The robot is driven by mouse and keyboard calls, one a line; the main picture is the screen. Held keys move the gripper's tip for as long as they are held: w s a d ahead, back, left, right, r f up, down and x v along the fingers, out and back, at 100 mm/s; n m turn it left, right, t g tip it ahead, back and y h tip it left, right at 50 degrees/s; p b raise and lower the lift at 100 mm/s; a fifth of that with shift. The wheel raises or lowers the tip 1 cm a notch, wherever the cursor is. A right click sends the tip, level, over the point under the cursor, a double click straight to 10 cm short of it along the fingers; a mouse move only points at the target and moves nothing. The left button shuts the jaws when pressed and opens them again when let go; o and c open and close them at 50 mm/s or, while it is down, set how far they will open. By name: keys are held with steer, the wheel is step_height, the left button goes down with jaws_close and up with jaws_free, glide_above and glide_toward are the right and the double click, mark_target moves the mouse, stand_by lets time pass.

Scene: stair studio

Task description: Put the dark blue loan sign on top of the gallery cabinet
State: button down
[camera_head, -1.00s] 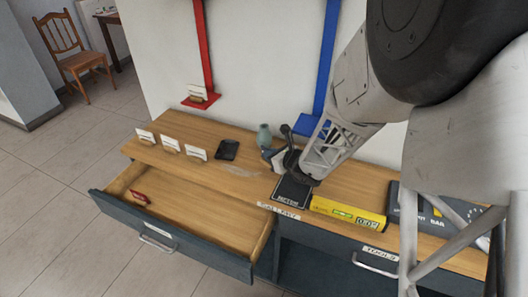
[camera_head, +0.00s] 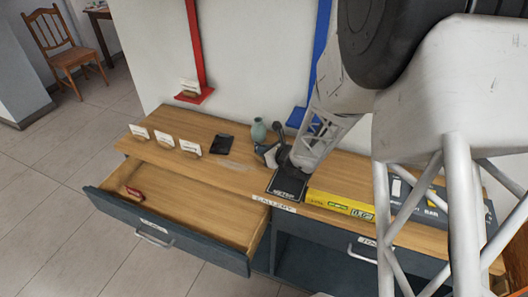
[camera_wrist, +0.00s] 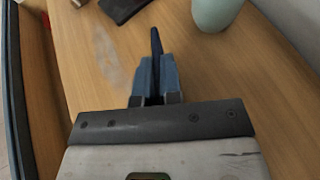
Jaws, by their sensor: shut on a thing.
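My gripper (camera_head: 268,154) is over the wooden top of the gallery cabinet (camera_head: 190,128), in front of the vase. In the wrist view my gripper (camera_wrist: 156,82) is shut on a thin dark blue piece, the loan sign (camera_wrist: 156,42), seen edge-on between the fingertips. Most of the sign is hidden by the fingers. I cannot tell whether it touches the cabinet top. The GALLERY label (camera_head: 274,204) is on the cabinet's front edge.
A grey-green vase (camera_head: 258,131) stands just behind my gripper; a dark flat device (camera_head: 221,144) lies to its left. Several white cards stand further left. The drawer (camera_head: 190,205) is open, with a red object (camera_head: 134,193) inside. A black sign (camera_head: 287,186) and yellow box (camera_head: 340,204) lie right.

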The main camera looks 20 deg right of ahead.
steer(key=shift+f, duration=0.2)
steer(key=shift+f, duration=0.15)
steer(key=c, duration=1.3)
jaws_free()
steer(key=shift+r, duration=0.2)
steer(key=shift+v, duration=6)
steer(key=shift+f, duration=0.1)
